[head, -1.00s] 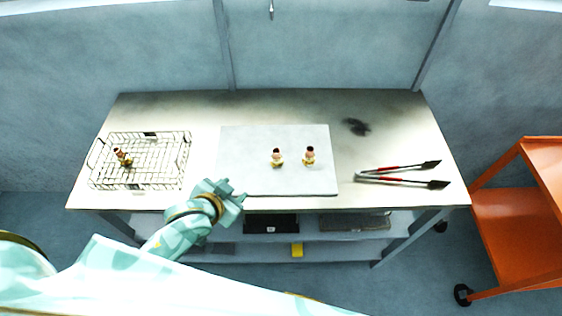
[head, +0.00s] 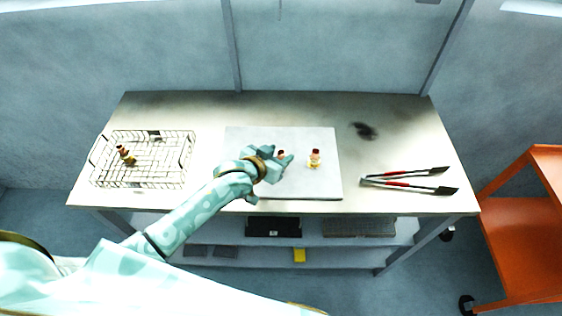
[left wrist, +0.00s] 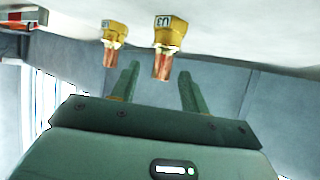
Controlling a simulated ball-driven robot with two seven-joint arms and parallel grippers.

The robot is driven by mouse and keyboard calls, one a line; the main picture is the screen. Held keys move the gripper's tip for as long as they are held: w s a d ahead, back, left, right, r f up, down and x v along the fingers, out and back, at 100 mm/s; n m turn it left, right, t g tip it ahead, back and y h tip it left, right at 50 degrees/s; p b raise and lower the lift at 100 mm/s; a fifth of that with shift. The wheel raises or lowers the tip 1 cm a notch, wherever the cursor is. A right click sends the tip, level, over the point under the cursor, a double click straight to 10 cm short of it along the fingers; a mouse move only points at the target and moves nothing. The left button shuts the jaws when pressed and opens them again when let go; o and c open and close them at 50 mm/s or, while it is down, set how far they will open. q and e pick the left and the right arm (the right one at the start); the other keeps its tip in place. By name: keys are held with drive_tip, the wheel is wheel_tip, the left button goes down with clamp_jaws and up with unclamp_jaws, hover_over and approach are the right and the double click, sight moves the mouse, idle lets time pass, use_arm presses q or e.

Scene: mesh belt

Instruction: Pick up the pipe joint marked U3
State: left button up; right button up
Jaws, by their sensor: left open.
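The pipe joint marked U3 (left wrist: 171,34) is a yellow fitting with a copper end, in the left wrist view, just ahead of my finger gap. In the head view it stands on the white board as the left one of a pair (head: 281,153), partly hidden by my gripper. A second, similar pipe joint (head: 315,158) stands to its right; it also shows in the left wrist view (left wrist: 114,33), its mark too small to read. My left gripper (head: 284,166) is open and empty, close to the U3 joint and not visibly gripping it. My right gripper is out of view.
The white board (head: 325,185) lies mid-table. A wire basket (head: 165,184) at the left holds another brass-coloured fitting (head: 126,155). An orange cart (head: 525,225) stands beyond the table's right end.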

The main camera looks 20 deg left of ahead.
sight(279, 155)
use_arm(q)
drive_tip(key=b+x, duration=0.1)
drive_tip(key=x, duration=0.3)
drive_tip(key=shift+s+f, duration=0.1)
drive_tip(key=shift+f, duration=0.05)
drive_tip(key=shift+s+a, duration=0.1)
drive_tip(key=shift+c, duration=0.9)
clamp_jaws()
